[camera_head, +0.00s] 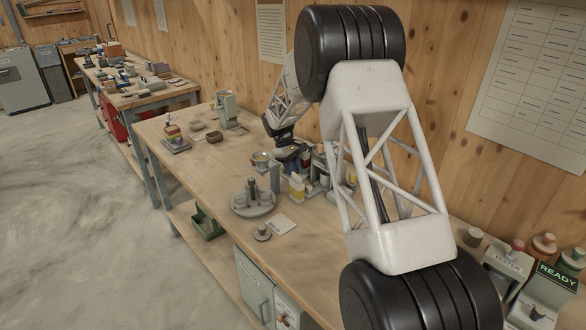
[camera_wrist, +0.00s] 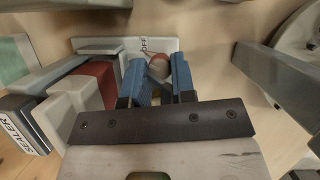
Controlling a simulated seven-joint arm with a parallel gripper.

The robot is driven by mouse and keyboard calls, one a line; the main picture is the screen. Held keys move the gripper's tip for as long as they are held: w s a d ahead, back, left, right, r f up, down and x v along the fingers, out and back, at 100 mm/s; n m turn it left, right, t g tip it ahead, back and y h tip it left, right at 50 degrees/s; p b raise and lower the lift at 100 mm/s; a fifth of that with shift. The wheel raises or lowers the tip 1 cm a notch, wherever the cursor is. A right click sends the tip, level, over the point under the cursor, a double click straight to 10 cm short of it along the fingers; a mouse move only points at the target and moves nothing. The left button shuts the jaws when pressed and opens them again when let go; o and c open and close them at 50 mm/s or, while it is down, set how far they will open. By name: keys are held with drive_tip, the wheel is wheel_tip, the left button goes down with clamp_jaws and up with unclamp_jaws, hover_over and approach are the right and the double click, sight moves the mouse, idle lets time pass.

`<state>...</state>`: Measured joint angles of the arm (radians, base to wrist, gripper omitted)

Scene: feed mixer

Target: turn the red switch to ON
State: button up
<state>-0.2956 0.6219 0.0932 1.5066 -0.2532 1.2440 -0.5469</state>
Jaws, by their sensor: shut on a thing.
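The red switch (camera_wrist: 159,67) shows in the wrist view as a small rounded knob, red at its top edge, in front of a pale plate (camera_wrist: 170,44). The plate carries the word OFF beside the knob; no ON mark is visible. My gripper (camera_wrist: 157,72) has its two blue fingers on either side of the knob, shut on it. The fingers hide much of the knob, so its angle is hard to read. In the head view my gripper (camera_head: 288,151) is low over the bench among small items, and the switch cannot be made out there.
In the wrist view a box marked SEALER (camera_wrist: 14,131) and red and pale blocks stand close on the left. A round grey stand (camera_wrist: 300,50) is at the right.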

drive_tip(key=n+t, duration=0.1)
drive_tip(key=n, duration=0.2)
drive_tip(key=n+t, duration=0.1)
drive_tip(key=n, duration=0.2)
drive_tip(key=shift+s+n+h, duration=0.15)
drive_tip(key=shift+n+h, duration=0.15)
drive_tip(key=shift+h, duration=0.1)
drive_tip(key=shift+t, duration=0.3)
drive_tip(key=o, duration=0.9)
drive_tip(key=shift+a, duration=0.1)
drive_tip(key=shift+v, duration=3.9)
